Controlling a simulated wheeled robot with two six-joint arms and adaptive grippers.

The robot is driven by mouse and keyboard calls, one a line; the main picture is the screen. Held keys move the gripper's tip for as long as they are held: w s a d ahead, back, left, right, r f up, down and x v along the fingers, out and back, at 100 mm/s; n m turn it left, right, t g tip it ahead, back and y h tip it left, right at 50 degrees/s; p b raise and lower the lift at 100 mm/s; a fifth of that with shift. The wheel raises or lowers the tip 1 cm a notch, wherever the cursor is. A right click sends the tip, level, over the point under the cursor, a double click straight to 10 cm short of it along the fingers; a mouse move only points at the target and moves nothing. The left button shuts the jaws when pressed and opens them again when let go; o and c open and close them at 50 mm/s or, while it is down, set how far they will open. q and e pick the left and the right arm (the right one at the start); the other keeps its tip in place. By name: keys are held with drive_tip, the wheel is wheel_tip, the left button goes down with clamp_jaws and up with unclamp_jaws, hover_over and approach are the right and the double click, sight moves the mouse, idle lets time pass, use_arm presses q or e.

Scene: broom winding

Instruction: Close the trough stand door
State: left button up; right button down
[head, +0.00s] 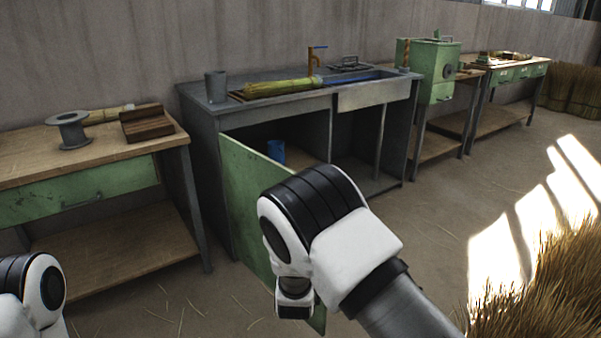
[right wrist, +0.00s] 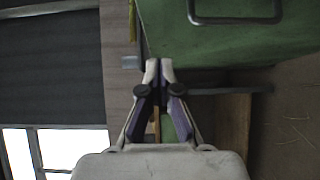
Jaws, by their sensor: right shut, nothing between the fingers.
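The trough stand (head: 215,112) is a grey metal cabinet with a sink on top. Its green door (head: 240,185) is hinged at the left and swung out toward me, so the cabinet inside shows. My right arm covers part of the door, and the right gripper is hidden behind its wrist in the head view. In the right wrist view, the right gripper (right wrist: 158,65) is shut and empty beside a green panel with a metal handle (right wrist: 235,35), apparently the door. I cannot tell whether they touch. My left gripper is out of view.
A blue cup (head: 276,151) stands inside the cabinet. A wooden table (head: 90,155) with a spool is at the left. A green machine (head: 434,65) and more tables are at the right. Straw (head: 540,290) fills the lower right. The floor before the stand's right side is clear.

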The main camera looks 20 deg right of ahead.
drive_tip(key=w+d+b, duration=0.1)
drive_tip(key=w+d, duration=0.1)
drive_tip(key=w, duration=0.1)
drive_tip(key=w+d+b, duration=0.1)
drive_tip(key=w+d, duration=0.1)
drive_tip(key=w, duration=0.2)
drive_tip(key=w+d+r+b, duration=0.1)
drive_tip(key=w+d, duration=0.1)
drive_tip(key=w, duration=0.1)
drive_tip(key=shift+w+d+b, duration=0.1)
drive_tip(key=shift+w+b, duration=0.15)
drive_tip(key=shift+b, duration=0.1)
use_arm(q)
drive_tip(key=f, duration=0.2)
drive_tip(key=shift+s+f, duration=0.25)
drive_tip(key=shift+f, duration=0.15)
use_arm(e)
drive_tip(key=shift+w+d, duration=0.1)
drive_tip(key=shift+d, duration=0.1)
drive_tip(key=shift+d+r, duration=0.1)
